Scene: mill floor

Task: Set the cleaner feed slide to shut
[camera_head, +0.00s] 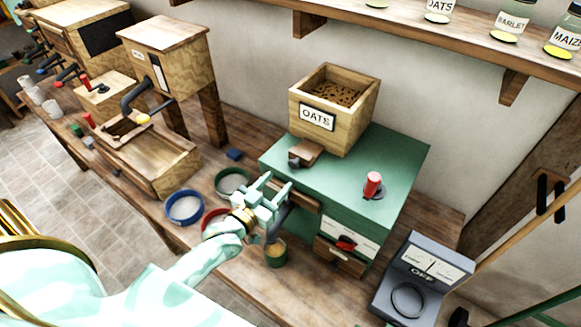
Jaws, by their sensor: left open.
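The green machine (385,155) stands on the bench and bears a wooden hopper (365,105) labelled OATS with grain in it. A wooden slide (308,151) with a dark end sticks out at the hopper's lower front left; it looks like the feed slide, and I cannot tell how far open it is. My left gripper (272,190) is open and empty, in front of the machine's left side, below and left of the slide and apart from it. My right gripper is not in view.
A red knob (373,184) stands on the machine's top. Round sieves, one blue-rimmed (184,207), and a small cup (276,256) are near my left arm. A shelf with jars runs above.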

